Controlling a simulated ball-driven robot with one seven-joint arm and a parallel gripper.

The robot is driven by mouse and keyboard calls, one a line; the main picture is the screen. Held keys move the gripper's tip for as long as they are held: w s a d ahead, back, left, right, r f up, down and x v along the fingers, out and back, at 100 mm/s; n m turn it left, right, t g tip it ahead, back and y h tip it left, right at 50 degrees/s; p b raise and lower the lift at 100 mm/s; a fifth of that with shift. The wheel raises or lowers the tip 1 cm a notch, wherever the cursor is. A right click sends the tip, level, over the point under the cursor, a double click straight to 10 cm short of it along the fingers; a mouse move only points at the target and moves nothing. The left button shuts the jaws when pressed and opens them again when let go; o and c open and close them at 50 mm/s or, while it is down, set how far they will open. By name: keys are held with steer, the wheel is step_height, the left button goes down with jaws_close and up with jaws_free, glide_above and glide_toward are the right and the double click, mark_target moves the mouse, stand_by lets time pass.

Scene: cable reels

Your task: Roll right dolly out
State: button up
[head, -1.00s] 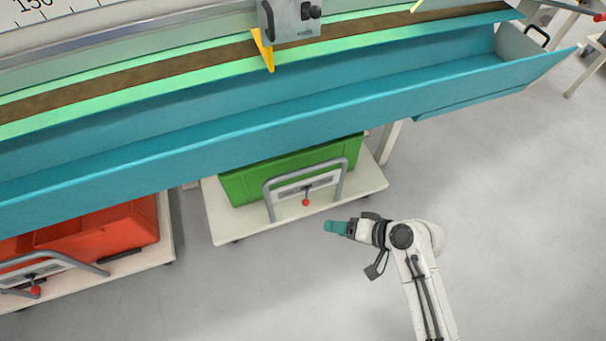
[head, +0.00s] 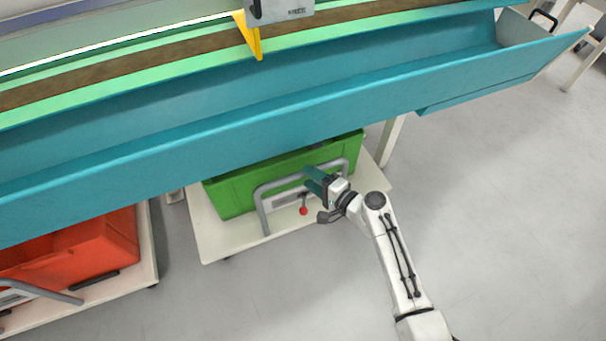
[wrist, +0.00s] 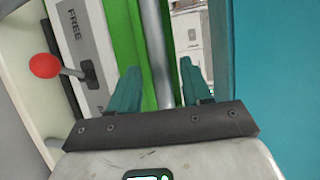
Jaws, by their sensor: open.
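The right dolly (head: 215,241) is a low cream platform under the teal trough, with a green crate (head: 235,192) on it. A grey tubular handle (head: 262,207) stands at its front, with a red-knobbed lever (head: 303,211) beside it. In the wrist view the red knob (wrist: 45,66) is at the left, by a plate reading FREE (wrist: 72,24). My gripper (head: 313,181) is at the right part of the handle, its teal fingers apart. In the wrist view the handle's grey tube (wrist: 157,60) runs between the open fingers (wrist: 158,85). I cannot tell whether they touch it.
The teal trough (head: 300,115) hangs over the dolly's back. A second dolly (head: 147,262) with a red crate (head: 90,245) stands at the left. A pale table leg (head: 391,140) is just right of the right dolly. Floor is clear in front and to the right.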

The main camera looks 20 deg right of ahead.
mark_target(303, 174)
steer(key=shift+b+x, duration=0.3)
steer(key=shift+x, duration=1.5)
steer(key=shift+c, duration=0.2)
jaws_close()
